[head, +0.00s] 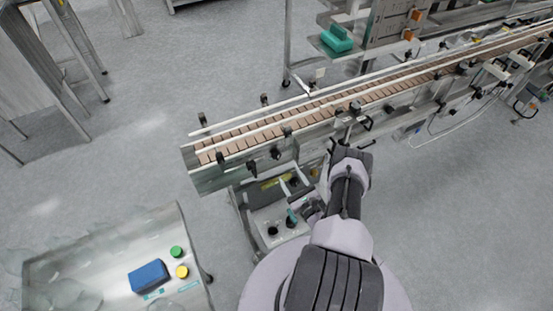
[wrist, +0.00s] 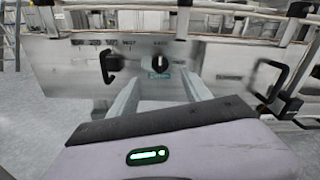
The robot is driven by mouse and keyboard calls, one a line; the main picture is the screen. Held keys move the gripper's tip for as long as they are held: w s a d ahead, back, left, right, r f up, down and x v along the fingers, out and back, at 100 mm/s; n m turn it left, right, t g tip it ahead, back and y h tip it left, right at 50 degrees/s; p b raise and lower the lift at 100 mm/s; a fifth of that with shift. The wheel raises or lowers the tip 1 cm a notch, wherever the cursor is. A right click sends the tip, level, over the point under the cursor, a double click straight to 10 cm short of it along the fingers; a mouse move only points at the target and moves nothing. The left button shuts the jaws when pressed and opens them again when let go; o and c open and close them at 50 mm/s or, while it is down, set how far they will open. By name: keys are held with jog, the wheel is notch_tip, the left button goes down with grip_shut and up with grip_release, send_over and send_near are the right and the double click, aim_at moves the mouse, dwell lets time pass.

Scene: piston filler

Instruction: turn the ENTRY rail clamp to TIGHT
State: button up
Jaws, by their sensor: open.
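In the wrist view a round black knob (wrist: 159,63) with a pale pointer mark, roughly upright, sits on the conveyor's steel side plate (wrist: 70,78). Small print is above it and a teal label below; I cannot read either surely, so I cannot confirm that this is the ENTRY rail clamp. My gripper (wrist: 165,79) is open and empty, its two pale fingers reaching toward the plate on either side below the knob, apparently apart from it. In the head view my gripper (head: 346,126) is at the conveyor's near side, small and partly hidden by my wrist.
Black handles stick out left (wrist: 112,67) and right (wrist: 271,82) of the knob. Guide rails (head: 300,110) run along the conveyor belt (head: 235,146). A steel table with a blue block (head: 149,276) stands at lower left. The floor right of my arm is clear.

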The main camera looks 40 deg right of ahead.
aim_at(277, 156)
jog(key=b+x, duration=0.2)
jog(key=x, duration=0.8)
jog(key=shift+w, duration=0.25)
grip_shut()
